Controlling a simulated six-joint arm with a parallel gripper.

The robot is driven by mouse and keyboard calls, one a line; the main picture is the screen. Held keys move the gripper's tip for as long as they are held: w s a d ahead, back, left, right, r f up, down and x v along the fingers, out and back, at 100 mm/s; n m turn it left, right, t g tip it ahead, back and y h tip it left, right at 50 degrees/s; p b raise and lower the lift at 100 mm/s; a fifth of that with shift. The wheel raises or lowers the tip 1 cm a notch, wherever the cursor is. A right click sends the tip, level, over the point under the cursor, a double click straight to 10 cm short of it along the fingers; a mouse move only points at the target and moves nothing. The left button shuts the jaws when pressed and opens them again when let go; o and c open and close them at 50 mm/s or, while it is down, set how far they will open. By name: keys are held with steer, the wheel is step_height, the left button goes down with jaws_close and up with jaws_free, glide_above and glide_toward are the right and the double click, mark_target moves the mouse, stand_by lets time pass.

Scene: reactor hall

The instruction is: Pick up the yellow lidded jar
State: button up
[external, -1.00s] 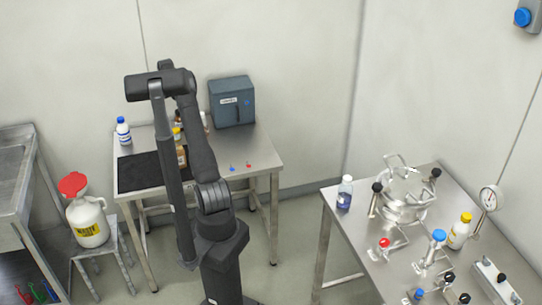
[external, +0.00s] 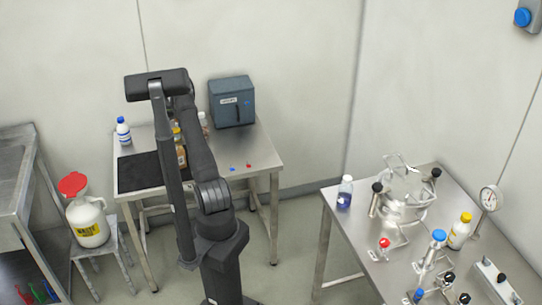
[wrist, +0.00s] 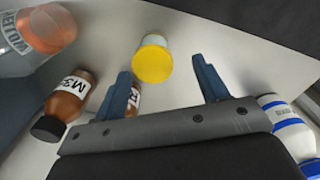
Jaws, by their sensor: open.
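The yellow lidded jar (wrist: 152,60) shows in the wrist view with its round yellow lid towards the camera and a pale body behind. It stands upright on the light table surface. My gripper (wrist: 161,66) is open, one blue-grey finger on each side of the jar's position in the picture. The jar looks closer to the left finger. I see no finger touching it. In the external view a small yellow lid (external: 177,130) shows on the back table beside my arm, partly hidden; my gripper is hidden there.
In the wrist view, an amber bottle (wrist: 67,100) with a black cap stands left, another amber bottle shows behind the left finger, a clear bottle (wrist: 22,40) is at upper left and a white-and-blue bottle (wrist: 288,122) at right. A grey box (external: 232,102) stands at the back.

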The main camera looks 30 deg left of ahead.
mark_target(170, 128)
steer(key=f, duration=0.3)
steer(key=d+f, duration=0.1)
steer(key=f, duration=0.1)
steer(key=shift+w, duration=0.2)
steer(key=c, duration=1.1)
